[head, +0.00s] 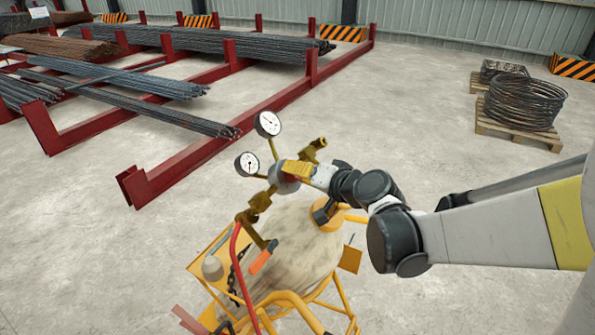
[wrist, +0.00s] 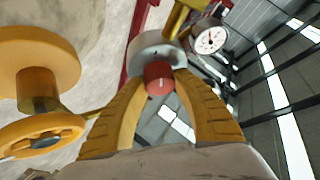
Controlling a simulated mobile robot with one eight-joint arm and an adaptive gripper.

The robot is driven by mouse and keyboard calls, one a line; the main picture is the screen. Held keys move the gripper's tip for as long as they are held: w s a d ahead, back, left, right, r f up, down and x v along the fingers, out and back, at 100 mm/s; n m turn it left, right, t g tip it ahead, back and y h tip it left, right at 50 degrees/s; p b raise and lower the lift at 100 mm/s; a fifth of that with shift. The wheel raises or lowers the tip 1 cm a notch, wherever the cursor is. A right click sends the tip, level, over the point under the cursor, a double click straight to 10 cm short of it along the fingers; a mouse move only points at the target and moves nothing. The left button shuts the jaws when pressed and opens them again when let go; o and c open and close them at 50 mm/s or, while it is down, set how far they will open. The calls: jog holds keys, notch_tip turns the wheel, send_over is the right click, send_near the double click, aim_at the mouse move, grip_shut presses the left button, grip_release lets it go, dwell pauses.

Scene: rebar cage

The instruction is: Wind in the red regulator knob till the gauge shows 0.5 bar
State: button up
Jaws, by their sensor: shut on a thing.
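The red regulator knob (wrist: 158,77) sits in the middle of the wrist view, in front of the round grey regulator body (wrist: 150,47). My gripper (wrist: 161,84) has its two yellow fingers shut on the knob, one on each side. In the head view my gripper (head: 302,170) reaches the grey regulator body (head: 281,181) from the right, and the knob is hidden there. Two white-faced gauges stand on brass stems: an upper gauge (head: 267,124) and a lower left gauge (head: 247,163). One gauge (wrist: 210,40) also shows in the wrist view. Their readings are too small to tell.
A pale cylinder (head: 305,240) stands in a yellow trolley frame (head: 205,252) below the regulator. A red hose (head: 234,255) hangs at its left. A yellow handwheel (wrist: 42,134) is close by my gripper.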

jog(key=m+h+p, duration=0.1)
jog(key=m, duration=0.2)
jog(key=m+h, duration=0.1)
jog(key=m, duration=0.1)
jog(key=shift+r+m+g+h+p, duration=0.1)
jog(key=shift+m+g+h+p, duration=0.2)
jog(key=shift+m+g+p, duration=0.1)
jog(key=shift+m+g+h+p, duration=0.3)
jog(key=shift+m+g+h, duration=0.1)
jog(key=shift+m, duration=0.7)
jog(key=shift+m+g+h+p, duration=0.3)
jog(key=shift+m+g+h, duration=0.1)
jog(key=shift+m, duration=0.7)
jog(key=o, duration=1.2)
jog(key=shift+f, duration=0.2)
jog(key=shift+r, duration=0.1)
jog(key=v, duration=1.2)
